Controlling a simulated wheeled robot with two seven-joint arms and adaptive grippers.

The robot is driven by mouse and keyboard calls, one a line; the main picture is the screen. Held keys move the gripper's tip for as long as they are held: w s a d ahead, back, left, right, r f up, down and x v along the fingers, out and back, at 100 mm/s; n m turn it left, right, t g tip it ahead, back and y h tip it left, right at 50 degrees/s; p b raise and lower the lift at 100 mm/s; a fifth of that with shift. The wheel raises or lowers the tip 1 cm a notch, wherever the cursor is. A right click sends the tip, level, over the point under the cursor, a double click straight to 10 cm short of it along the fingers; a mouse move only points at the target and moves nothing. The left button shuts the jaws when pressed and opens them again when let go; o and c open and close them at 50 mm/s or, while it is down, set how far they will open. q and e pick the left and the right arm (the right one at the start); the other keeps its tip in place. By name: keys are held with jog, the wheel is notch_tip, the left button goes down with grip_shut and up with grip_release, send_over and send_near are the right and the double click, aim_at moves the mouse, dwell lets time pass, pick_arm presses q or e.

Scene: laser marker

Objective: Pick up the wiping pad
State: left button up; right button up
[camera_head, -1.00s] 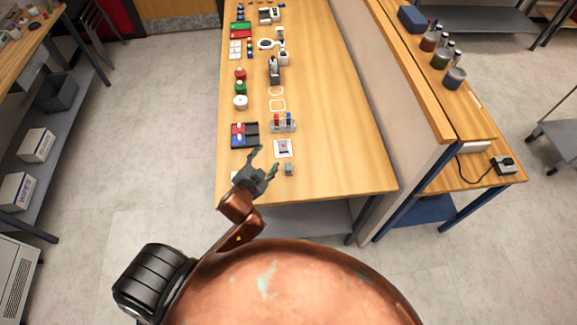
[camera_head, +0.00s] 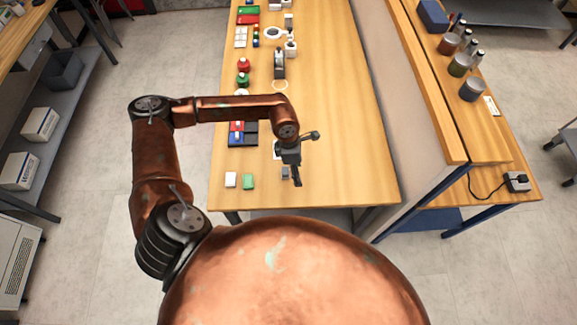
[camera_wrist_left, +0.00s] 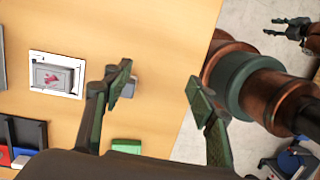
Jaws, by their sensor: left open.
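My left gripper (camera_head: 305,160) is over the near end of the bench, its fingers spread apart and empty. In the left wrist view its two fingers (camera_wrist_left: 160,90) stand wide apart with bare bench and floor between them. A small grey block (camera_head: 285,172) lies close to the gripper; in the wrist view the block (camera_wrist_left: 129,88) shows beside the left finger, partly hidden. I cannot tell for sure which is the wiping pad. My right gripper (camera_wrist_left: 287,27) shows small in the wrist view.
The wooden bench (camera_head: 345,150) is clear on its right side, up to a low partition (camera_head: 430,120). A black tray (camera_head: 250,138) with red and blue parts is partly behind my arm. A picture card (camera_wrist_left: 55,75) lies near the grey block.

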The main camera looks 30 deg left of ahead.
pick_arm(q)
jog(key=y, duration=0.2)
send_over(285, 170)
jog(key=shift+a+f, duration=0.25)
jog(key=shift+a, duration=0.1)
jog(key=f, duration=0.2)
jog(key=f+p, duration=0.1)
jog(key=f, duration=0.3)
jog(key=shift+d+p, duration=0.35)
jog(key=shift+d, duration=0.05)
jog(key=shift+f, duration=0.5)
jog(key=shift+c, duration=0.6)
jog(key=c, duration=1.1)
jog(key=shift+r, duration=0.1)
